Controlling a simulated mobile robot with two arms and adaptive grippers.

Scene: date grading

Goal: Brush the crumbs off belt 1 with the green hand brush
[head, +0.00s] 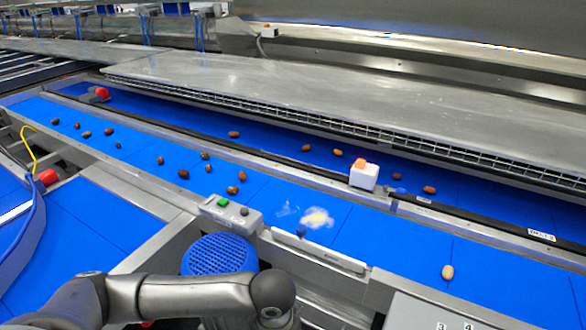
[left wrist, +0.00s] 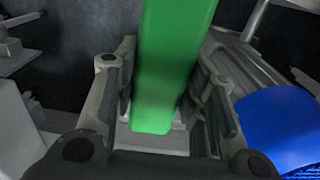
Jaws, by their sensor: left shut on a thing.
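My left gripper (left wrist: 160,108) is shut on the green hand brush (left wrist: 176,45) in the left wrist view. The smooth green part between its fingers shows; the bristles are not visible. In the head view my left arm crosses the bottom left, and neither its fingers nor the brush can be seen. A pale yellowish patch of crumbs (head: 318,217) lies on the near blue belt (head: 385,240), with a fainter whitish smear just to its left. No label for belt 1 is readable. My right gripper is in neither view.
Several brown dates (head: 183,174) lie along the near belt, and a lighter one (head: 447,272) lies to the right. A grey button box (head: 230,214) stands at the near edge beside a blue ribbed cover (head: 220,255). A white box (head: 364,175) sits on the divider between belts.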

